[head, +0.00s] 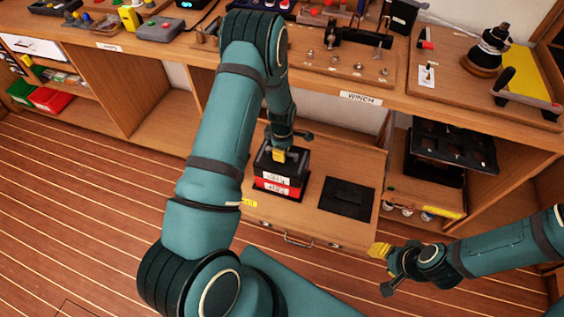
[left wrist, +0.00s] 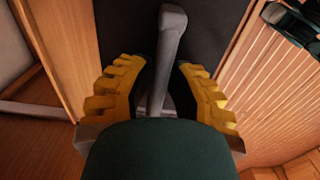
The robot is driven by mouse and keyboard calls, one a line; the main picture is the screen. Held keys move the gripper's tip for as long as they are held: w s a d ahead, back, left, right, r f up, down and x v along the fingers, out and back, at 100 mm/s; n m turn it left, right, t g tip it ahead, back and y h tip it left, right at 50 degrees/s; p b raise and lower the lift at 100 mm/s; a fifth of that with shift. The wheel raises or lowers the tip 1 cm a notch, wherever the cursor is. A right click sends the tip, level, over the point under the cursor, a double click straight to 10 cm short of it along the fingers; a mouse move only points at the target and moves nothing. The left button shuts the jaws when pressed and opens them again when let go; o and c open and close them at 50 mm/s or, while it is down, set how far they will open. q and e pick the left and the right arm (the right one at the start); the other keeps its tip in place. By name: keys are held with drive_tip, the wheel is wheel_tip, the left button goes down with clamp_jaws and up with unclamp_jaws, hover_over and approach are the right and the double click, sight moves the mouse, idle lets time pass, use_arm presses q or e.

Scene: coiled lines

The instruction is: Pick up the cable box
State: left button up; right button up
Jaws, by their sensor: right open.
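A black box (head: 271,168) with a white label stands on a red box (head: 278,189), also labelled, in the pulled-out drawer. The label writing is too small to read surely, so I cannot tell which is the cable box. My left gripper (head: 283,153) is at the top of the black box, partly hidden by its own arm. In the left wrist view, its yellow fingers (left wrist: 160,92) are apart, one on each side of a grey bar-like handle (left wrist: 171,45), with gaps on both sides. My right gripper (head: 382,268) is open and empty, right of the drawer front.
The wooden drawer (head: 316,222) has a black square panel (head: 347,198) right of the boxes. The bench top above (head: 345,96), labelled WINCH, carries fittings. A black tray (head: 455,143) sits at the right. The striped floor (head: 80,210) at the left is clear.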

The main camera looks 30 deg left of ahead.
use_arm(q)
clamp_jaws()
drive_tip(key=shift+r, duration=0.1)
